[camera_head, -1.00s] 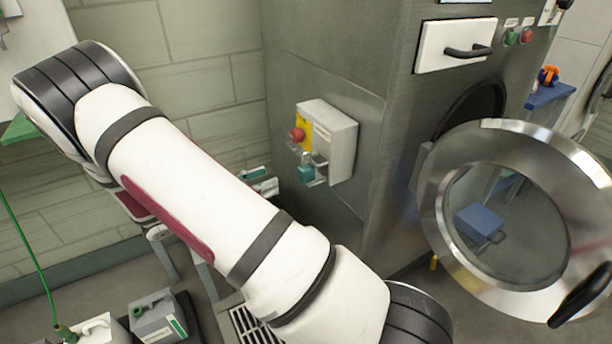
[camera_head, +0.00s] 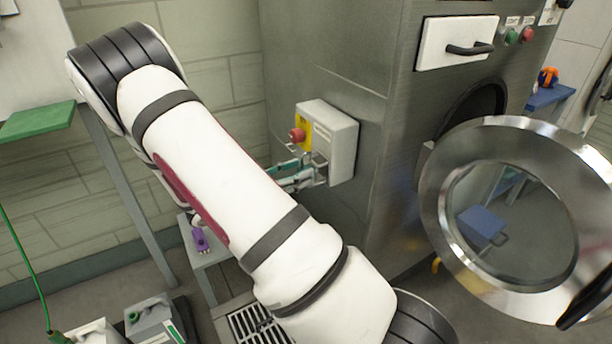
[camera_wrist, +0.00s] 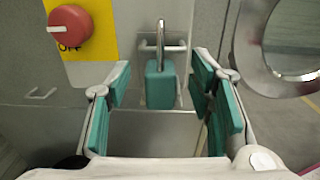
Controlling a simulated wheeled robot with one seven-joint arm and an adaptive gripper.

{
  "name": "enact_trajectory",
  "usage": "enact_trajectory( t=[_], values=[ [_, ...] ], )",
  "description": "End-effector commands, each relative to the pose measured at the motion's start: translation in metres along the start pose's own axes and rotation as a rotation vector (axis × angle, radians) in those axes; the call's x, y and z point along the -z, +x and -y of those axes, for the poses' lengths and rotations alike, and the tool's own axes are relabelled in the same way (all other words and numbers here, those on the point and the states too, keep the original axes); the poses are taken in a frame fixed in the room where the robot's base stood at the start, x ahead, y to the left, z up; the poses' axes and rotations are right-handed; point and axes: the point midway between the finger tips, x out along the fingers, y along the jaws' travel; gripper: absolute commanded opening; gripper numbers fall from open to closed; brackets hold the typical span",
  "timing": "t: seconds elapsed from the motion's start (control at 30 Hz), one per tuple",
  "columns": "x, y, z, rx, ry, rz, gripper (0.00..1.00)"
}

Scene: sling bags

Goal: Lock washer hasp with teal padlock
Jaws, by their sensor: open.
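The teal padlock (camera_wrist: 160,88) is upright in the wrist view, with its metal shackle pointing up. It sits at the metal hasp loop (camera_wrist: 176,46) on the pale switch box (camera_head: 334,141); I cannot tell whether the shackle passes through the loop or is closed. My gripper (camera_wrist: 160,78) is open, with its teal-padded fingers on either side of the padlock and gaps to both. In the head view my gripper (camera_head: 304,177) is at the box's lower front, and the padlock is mostly hidden there.
A red knob (camera_wrist: 70,27) marked OFF sits on a yellow plate left of the padlock. The washer's round door (camera_head: 440,220) stands open at right. A green shelf (camera_head: 38,121) is at left. A small table with a purple object (camera_head: 200,240) is below my arm.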

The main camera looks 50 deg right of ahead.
Motion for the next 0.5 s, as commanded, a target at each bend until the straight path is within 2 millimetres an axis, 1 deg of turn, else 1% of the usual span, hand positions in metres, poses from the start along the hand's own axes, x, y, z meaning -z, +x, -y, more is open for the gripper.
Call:
enact_trajectory(
  t=[0.07,0.17,0.2,0.27,0.3,0.5],
  values=[
    [-0.0002,-0.0001,0.0001,0.0,0.0,0.0,0.48],
    [-0.0001,-0.0002,0.0001,0.0,0.0,0.0,0.28],
    [-0.0001,-0.0003,0.0001,0.001,0.0,0.0,0.19],
    [-0.0001,-0.0003,0.0001,0.001,0.0,0.0,0.05],
    [-0.0001,-0.0003,0.0001,0.001,0.0,0.0,0.0],
    [-0.0002,-0.0003,0.0002,0.001,0.0,0.001,0.0]
  ],
)
